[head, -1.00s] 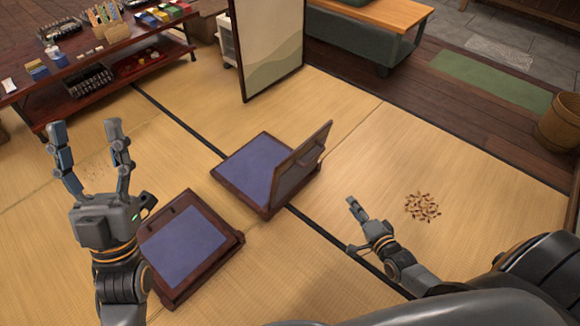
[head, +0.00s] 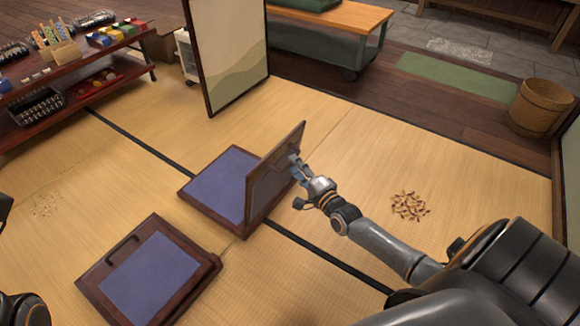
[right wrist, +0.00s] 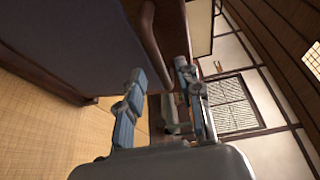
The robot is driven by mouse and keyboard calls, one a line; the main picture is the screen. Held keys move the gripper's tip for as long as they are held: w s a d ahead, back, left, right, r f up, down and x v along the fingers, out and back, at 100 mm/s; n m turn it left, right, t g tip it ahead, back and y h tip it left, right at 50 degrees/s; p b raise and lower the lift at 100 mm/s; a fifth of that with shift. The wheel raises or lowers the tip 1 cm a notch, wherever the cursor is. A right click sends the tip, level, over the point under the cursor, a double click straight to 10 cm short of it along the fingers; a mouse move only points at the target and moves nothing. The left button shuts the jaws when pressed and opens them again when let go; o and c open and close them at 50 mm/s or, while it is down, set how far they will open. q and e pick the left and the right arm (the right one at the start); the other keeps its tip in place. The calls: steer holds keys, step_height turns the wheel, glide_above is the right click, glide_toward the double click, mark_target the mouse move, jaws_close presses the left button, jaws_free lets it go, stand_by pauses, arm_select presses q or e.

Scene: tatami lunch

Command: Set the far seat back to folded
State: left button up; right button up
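The far seat (head: 222,186) is a low floor chair with a blue pad in a dark wooden frame. Its back (head: 272,185) stands up, tilted, on the side toward my right arm. My right gripper (head: 297,180) is beside the outer face of the back, near its upper edge and handle. Whether a finger touches the back is unclear. Only dark parts of my left arm show at the left edge; its fingers are not visible.
A near seat (head: 150,275) lies flat in front, its blue panel and handle upward. A folding screen (head: 226,55) stands behind. A low shelf table (head: 75,75) with goods is at the left. Scattered brown bits (head: 410,206) lie on open tatami at the right.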

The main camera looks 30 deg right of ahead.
steer(key=shift+w+b, duration=0.6)
steer(key=shift+w, duration=1.15)
jaws_close()
